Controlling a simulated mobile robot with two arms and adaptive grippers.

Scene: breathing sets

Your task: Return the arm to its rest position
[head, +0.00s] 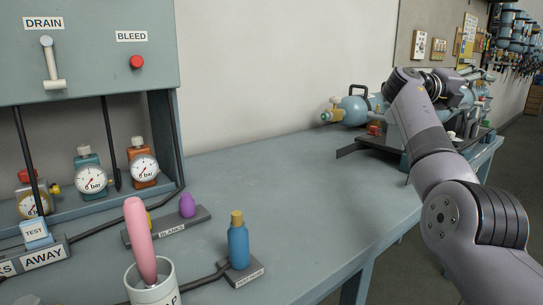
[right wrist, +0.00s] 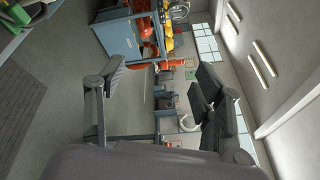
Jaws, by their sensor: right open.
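My right arm (head: 440,160) comes in from the lower right of the head view, bends at an elbow, and reaches toward the far end of the bench. Its gripper is small there and partly hidden by the wrist and the equipment behind it. In the right wrist view my right gripper (right wrist: 160,82) is open, its two dark fingers wide apart with nothing between them. It faces across the room. My left gripper is not in view.
The blue-grey bench (head: 310,180) has a clear middle. A blue bottle (head: 238,247), a purple blank (head: 187,205) and a white cup (head: 152,287) holding a pink piece (head: 140,240) stand at the left. A light-blue cylinder (head: 353,110) lies near my arm. A gauge cabinet (head: 90,70) stands left.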

